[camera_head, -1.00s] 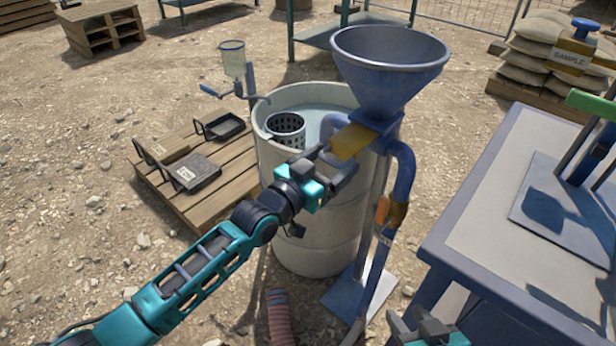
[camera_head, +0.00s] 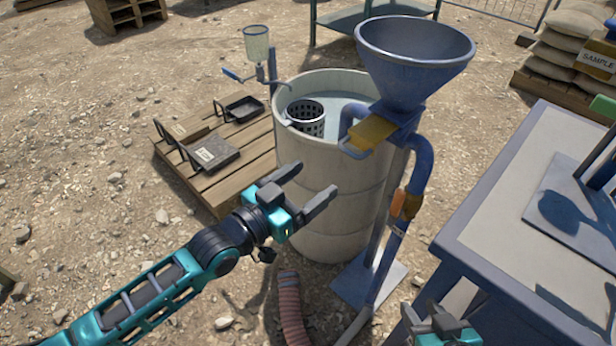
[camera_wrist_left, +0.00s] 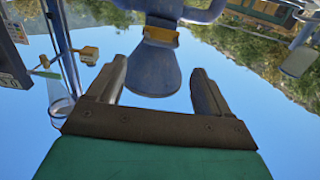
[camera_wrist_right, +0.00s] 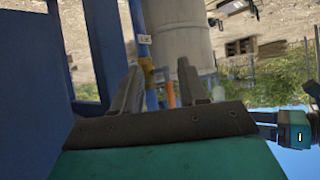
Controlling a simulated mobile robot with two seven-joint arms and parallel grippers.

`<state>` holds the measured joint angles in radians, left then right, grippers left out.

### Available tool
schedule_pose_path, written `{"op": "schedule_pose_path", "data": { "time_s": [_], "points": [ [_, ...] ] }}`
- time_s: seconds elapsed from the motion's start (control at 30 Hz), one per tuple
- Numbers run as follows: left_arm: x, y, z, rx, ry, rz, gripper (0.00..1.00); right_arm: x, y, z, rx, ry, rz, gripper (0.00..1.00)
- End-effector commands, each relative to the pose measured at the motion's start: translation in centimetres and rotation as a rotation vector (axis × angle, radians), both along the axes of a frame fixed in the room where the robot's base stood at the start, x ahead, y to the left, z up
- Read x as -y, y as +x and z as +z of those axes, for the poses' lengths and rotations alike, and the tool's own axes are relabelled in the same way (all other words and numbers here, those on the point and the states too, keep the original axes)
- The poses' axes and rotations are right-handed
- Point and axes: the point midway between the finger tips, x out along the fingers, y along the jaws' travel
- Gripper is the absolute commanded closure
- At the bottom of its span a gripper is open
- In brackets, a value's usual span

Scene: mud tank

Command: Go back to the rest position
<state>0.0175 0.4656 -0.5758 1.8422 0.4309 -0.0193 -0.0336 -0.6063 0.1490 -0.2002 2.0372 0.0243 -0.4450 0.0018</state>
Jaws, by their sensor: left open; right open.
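My left gripper (camera_head: 308,190) is open and empty. In the head view it shows in front of the pale mud tank (camera_head: 330,225), left of the blue hopper's stand. In the left wrist view its two fingers (camera_wrist_left: 165,92) are spread with nothing between them, and the blue hopper (camera_wrist_left: 152,80) shows beyond. My right gripper (camera_head: 425,315) is low at the bottom edge of the head view, beside the blue table. In the right wrist view its fingers (camera_wrist_right: 160,90) are apart and empty.
The blue hopper (camera_head: 415,55) stands over the tank with a yellow slide gate (camera_head: 370,132) below it. A blue-framed table (camera_head: 500,200) is at the right. A wooden pallet (camera_head: 215,180) with black trays lies left. A ribbed hose (camera_head: 290,305) lies on the ground in front.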

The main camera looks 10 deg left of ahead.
Motion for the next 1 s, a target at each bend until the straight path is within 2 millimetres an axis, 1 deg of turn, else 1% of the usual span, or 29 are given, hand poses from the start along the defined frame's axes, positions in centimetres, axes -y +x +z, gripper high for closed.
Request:
{"op": "schedule_pose_path", "data": {
  "time_s": [0.23,0.37,0.47,0.5,0.57,0.7,0.8,0.9,1.0],
  "points": [
    [0.0,-0.1,-0.1,-0.008,0.001,0.005,0.20,0.0,0.0,0.3,0.001,-0.001,0.002,0.57],
    [-0.6,-1.5,-0.9,-0.066,0.015,0.048,0.20,0.0,0.1,1.6,0.009,-0.003,0.002,0.57],
    [-1.9,-3.6,-2.6,-0.157,0.047,0.118,0.20,0.2,0.2,3.1,0.021,-0.005,-0.001,0.57],
    [-2.7,-4.6,-3.4,-0.199,0.065,0.152,0.20,0.4,0.2,3.5,0.022,-0.009,-0.003,0.57],
    [-4.0,-6.4,-4.7,-0.266,0.098,0.205,0.20,0.8,0.1,3.8,0.023,-0.017,-0.008,0.57],
    [-7.2,-10.7,-7.5,-0.412,0.180,0.316,0.20,1.6,-0.2,4.3,0.017,-0.035,-0.018,0.57],
    [-9.0,-13.3,-9.0,-0.491,0.228,0.371,0.20,2.0,-0.6,4.3,0.012,-0.042,-0.025,0.57],
    [-10.1,-14.8,-9.8,-0.535,0.259,0.402,0.20,2.3,-0.8,4.2,0.008,-0.044,-0.032,0.57],
    [-10.5,-15.3,-10.1,-0.549,0.269,0.413,0.20,2.3,-0.9,4.1,0.009,-0.041,-0.037,0.57]
  ]
}}
